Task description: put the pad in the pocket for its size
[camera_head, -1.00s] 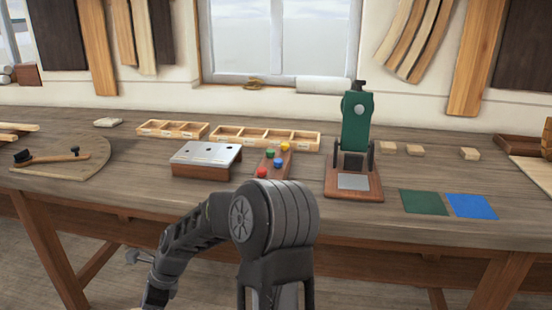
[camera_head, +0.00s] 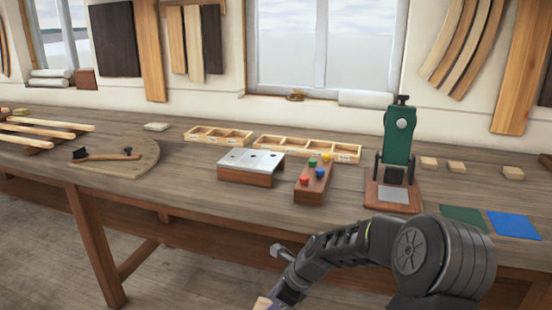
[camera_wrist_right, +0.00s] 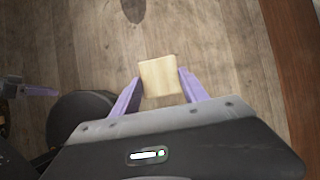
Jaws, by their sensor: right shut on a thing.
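A square pale wooden pad (camera_wrist_right: 159,78) is held between the two purple fingers of my right gripper (camera_wrist_right: 158,84) in the right wrist view, over the plank floor. In the head view my right arm reaches down to the lower left in front of the bench, and its hand is mostly cut off by the bottom edge. Two pale wooden trays with open pockets stand on the bench, a left one (camera_head: 218,136) and a longer right one (camera_head: 306,149). Their labels are too small to read. A purple finger, apparently my left gripper's (camera_wrist_right: 40,91), shows at the wrist view's left edge.
In front of the trays stand a metal-topped block with holes (camera_head: 251,163) and a block with coloured knobs (camera_head: 314,185). A green press-like device (camera_head: 398,140) stands right, near green (camera_head: 463,217) and blue (camera_head: 514,225) squares. Small wooden blocks (camera_head: 456,166) lie behind.

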